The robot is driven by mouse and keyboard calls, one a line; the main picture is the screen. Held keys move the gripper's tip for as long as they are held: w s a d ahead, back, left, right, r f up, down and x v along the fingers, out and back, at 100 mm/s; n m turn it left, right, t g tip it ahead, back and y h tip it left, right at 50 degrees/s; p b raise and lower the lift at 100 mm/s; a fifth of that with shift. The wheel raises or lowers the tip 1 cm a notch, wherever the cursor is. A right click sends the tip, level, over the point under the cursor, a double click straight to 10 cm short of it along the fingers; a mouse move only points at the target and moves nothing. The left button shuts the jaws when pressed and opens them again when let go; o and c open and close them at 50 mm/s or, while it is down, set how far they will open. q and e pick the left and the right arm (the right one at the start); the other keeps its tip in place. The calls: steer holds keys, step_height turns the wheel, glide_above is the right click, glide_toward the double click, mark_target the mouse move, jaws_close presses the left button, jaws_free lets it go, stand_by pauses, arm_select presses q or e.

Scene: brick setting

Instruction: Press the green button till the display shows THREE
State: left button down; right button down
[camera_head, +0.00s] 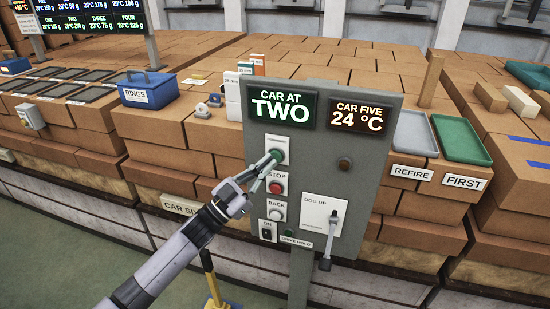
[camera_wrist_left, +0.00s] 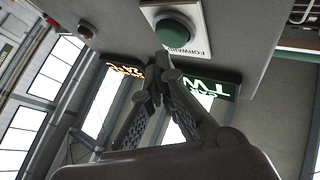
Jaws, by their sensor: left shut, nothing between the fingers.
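The green button (camera_wrist_left: 175,32) sits on a white plate marked FORWARD in the left wrist view. In the head view it is at the top of the button column on the grey panel (camera_head: 365,170), partly covered by my fingers. The green display (camera_head: 282,106) above it reads CAR AT TWO. My left gripper (camera_head: 274,159) is shut and empty, its tips right by the green button. In the left wrist view the fingertips (camera_wrist_left: 162,62) are at the button's edge; I cannot tell whether they touch it. My right gripper is out of view.
Below the green button are a red STOP button (camera_head: 276,188), a BACK button (camera_head: 277,215) and an ON switch (camera_head: 267,231). A DOG UP lever (camera_head: 328,245) is at the lower right. An amber display (camera_head: 360,117) reads CAR FIVE 24 °C. Brick stacks stand behind.

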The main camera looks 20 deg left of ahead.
arm_select(q)
steer(key=shift+w, duration=0.2)
steer(key=shift+w, duration=0.25)
